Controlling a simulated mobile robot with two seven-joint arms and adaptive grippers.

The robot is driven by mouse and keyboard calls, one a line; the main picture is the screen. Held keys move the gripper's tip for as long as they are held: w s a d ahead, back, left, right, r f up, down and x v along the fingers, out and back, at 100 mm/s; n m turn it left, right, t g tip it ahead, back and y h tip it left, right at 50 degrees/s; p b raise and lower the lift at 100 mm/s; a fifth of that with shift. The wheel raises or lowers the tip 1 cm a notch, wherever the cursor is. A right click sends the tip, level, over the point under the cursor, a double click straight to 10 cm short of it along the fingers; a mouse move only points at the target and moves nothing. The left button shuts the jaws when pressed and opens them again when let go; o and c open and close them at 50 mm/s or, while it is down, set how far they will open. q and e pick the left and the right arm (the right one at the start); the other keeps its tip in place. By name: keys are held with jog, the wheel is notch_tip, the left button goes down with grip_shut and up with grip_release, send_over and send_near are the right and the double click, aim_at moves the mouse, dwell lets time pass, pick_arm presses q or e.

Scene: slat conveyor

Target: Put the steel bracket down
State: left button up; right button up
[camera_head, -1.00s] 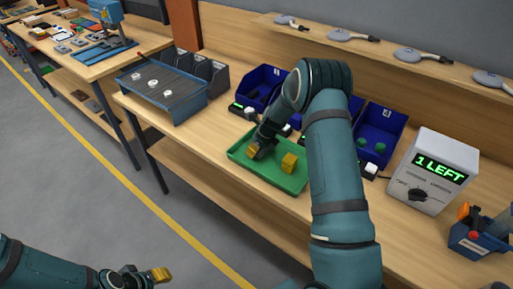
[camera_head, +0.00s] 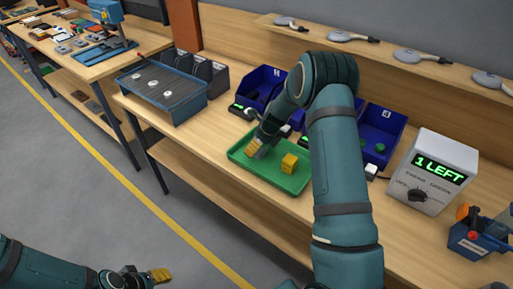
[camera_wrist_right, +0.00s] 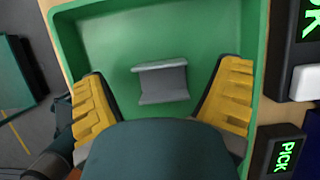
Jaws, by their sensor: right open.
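The steel bracket (camera_wrist_right: 162,83) is a small grey channel-shaped piece, seen in the right wrist view lying on the green tray's (camera_wrist_right: 115,30) floor. My right gripper (camera_wrist_right: 165,76) is open, with one yellow ridged finger on each side of the bracket and a gap to both. In the head view my right gripper (camera_head: 257,147) is low over the green tray (camera_head: 240,160); I cannot make out the bracket there. My left gripper (camera_head: 160,275) is at the bottom left over the floor, away from the bench; its opening is unclear.
Blue bins (camera_head: 382,130) and lit displays (camera_wrist_right: 285,155) stand behind the tray. A white box reading "1 LEFT" (camera_head: 432,172) stands to the right, a slatted conveyor (camera_head: 162,88) to the left.

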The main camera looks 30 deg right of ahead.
jog(key=v, duration=0.9)
jog(key=shift+s+r+p, duration=0.2)
jog(key=shift+r+p, duration=0.1)
jog(key=shift+p, duration=0.05)
jog(key=shift+d, duration=0.1)
